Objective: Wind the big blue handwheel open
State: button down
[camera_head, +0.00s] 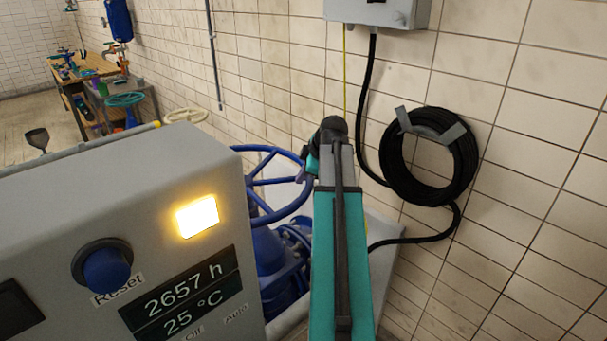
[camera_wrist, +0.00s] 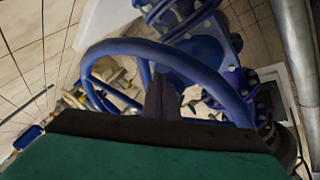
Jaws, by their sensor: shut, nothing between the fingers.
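The big blue handwheel (camera_head: 289,211) shows in the head view behind the grey control box, which hides its left part. Its rim also arches across the wrist view (camera_wrist: 205,70), with spokes below it. My gripper (camera_wrist: 162,82) shows there as dark fingers, shut with nothing between them. The fingers point into the space framed by the rim, near a spoke. I cannot tell whether they touch the wheel.
A grey control box (camera_head: 140,190) with a lit lamp and a blue reset knob (camera_head: 103,266) fills the front left. A coiled black hose (camera_head: 388,165) hangs on the tiled wall at right. Blue flanged pipework (camera_head: 272,268) lies below the wheel. A cluttered workbench (camera_head: 88,68) stands far back left.

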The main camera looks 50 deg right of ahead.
jog(key=shift+w+d+f, duration=0.3)
jog(key=shift+w+d, duration=0.3)
jog(key=shift+d, duration=0.05)
jog(key=shift+w, duration=0.15)
